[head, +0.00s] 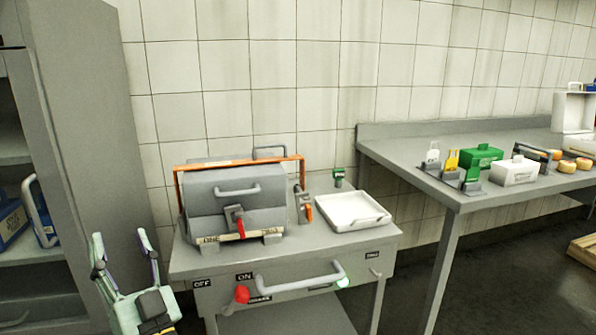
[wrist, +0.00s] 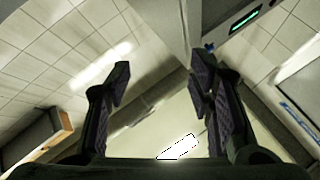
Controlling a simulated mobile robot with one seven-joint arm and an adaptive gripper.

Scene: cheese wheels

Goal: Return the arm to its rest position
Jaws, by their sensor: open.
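My gripper (head: 121,256) shows at the lower left of the head view, in front of the grey cabinet and left of the small metal table. Its two fingers point up and stand apart, with nothing between them. In the wrist view my gripper (wrist: 160,90) is also open and empty, its dark padded fingers spread. Beyond the fingers are tiled wall, ceiling and a bright light patch. My arm behind the gripper is mostly out of the head view.
The small metal table (head: 200,264) holds a grey machine (head: 238,196) with an orange frame and a white tray (head: 352,209). A shelf cabinet (head: 90,120) stands left.

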